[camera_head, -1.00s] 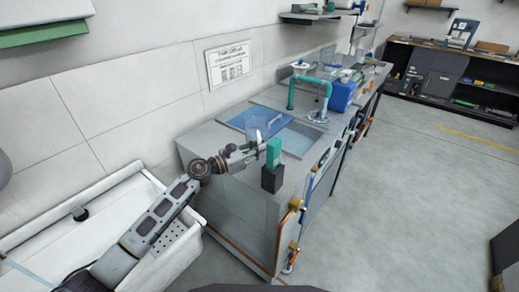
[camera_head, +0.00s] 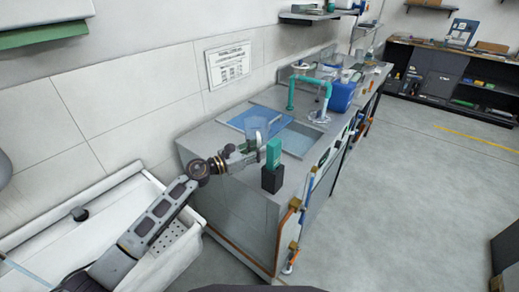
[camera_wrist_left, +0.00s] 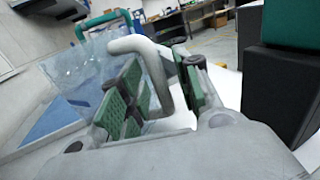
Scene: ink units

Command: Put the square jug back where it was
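The square jug (camera_head: 257,130) is clear and stands out against the blue panel on the grey counter (camera_head: 215,140). In the left wrist view the jug (camera_wrist_left: 88,68) fills the left side, with its pale, thick handle (camera_wrist_left: 158,66) toward me. My left gripper (camera_head: 245,152) is at the jug's near side. In the wrist view its green-padded fingers (camera_wrist_left: 160,92) stand apart, with the handle between them. A gap shows between the pads, and I cannot tell whether either pad touches the handle. The jug's base is hidden. My right gripper is not in view.
A teal block on a black block (camera_head: 272,178) stands close to the right of my left gripper, at the counter's near edge. Teal pipework (camera_head: 311,82) and a blue container (camera_head: 342,95) are farther along. A white basin (camera_head: 110,215) lies to the left.

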